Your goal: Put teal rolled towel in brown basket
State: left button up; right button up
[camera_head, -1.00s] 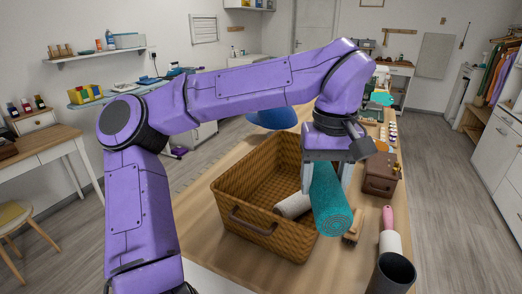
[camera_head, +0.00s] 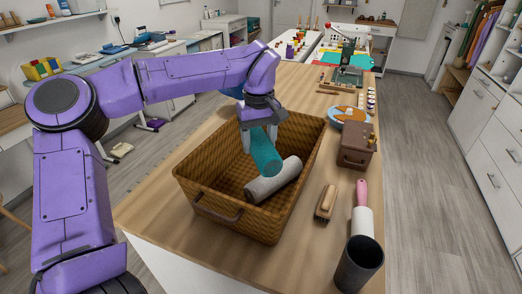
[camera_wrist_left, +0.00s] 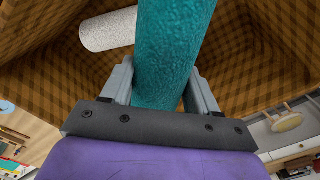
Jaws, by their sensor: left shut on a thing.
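The teal rolled towel (camera_head: 264,153) is held in my left gripper (camera_head: 259,137), over the inside of the brown basket. It also shows in the left wrist view (camera_wrist_left: 168,45), between the two fingers. The brown woven basket (camera_head: 222,205) stands on the wooden table; its woven walls (camera_wrist_left: 60,70) surround the towel in the wrist view. A grey-white roll (camera_head: 274,180) lies inside the basket, beside the teal towel's lower end; I cannot tell whether they touch. My right gripper is out of view.
Right of the basket are a wooden brush (camera_head: 326,201), a lint roller (camera_head: 361,215), a dark cup (camera_head: 359,265) and a brown box (camera_head: 356,146).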

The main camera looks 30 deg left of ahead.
aim_at(261, 131)
pick_arm(q)
jog(key=shift+w+a+f, duration=0.2)
jog(key=shift+w+f, duration=0.4)
jog(key=shift+f, duration=0.15)
jog(key=shift+w+f, duration=0.2)
jog(key=shift+f, duration=1.55)
jog(key=shift+f, duration=0.25)
jog(key=shift+f, duration=0.15)
jog(key=o, duration=1.1)
notch_tip(261, 131, up, 13)
jog(key=shift+f+p, duration=0.1)
jog(key=shift+p, duration=0.35)
